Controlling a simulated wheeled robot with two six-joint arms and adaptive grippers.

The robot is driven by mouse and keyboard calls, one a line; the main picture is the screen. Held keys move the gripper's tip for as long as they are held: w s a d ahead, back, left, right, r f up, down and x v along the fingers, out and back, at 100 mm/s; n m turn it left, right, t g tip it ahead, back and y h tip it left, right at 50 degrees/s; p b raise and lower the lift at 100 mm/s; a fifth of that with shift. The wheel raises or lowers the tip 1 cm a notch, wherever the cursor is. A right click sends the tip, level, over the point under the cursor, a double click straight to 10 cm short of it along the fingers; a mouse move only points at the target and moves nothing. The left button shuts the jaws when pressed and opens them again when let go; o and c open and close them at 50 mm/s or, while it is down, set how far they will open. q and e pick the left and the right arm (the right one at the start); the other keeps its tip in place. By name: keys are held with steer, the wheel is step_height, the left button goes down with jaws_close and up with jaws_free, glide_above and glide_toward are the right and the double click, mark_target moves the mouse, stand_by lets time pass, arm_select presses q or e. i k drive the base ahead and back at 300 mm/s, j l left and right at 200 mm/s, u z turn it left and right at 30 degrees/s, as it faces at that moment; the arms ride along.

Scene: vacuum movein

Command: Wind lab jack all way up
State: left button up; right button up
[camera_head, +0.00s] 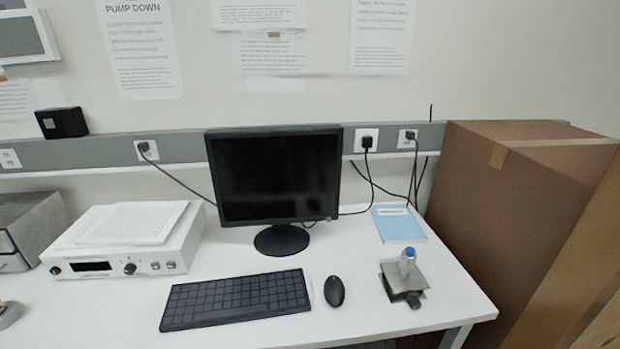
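The lab jack (404,280) is a small grey metal stand near the right end of the white desk, to the right of the mouse. It looks low, with its plates close together. A dark knob (413,300) shows at its front. A small metal object with a blue top (408,259) stands upright on the jack's top plate. Neither of my grippers is in the head view.
The white desk (350,320) also holds a keyboard (238,298), a black mouse (334,290), a monitor (277,180), a blue booklet (399,222) and a white instrument (125,240) with papers on top. A tall cardboard box (510,210) stands beside the desk's right edge.

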mark_target(413, 302)
steer(key=z, duration=0.85)
steer(key=i, duration=0.1)
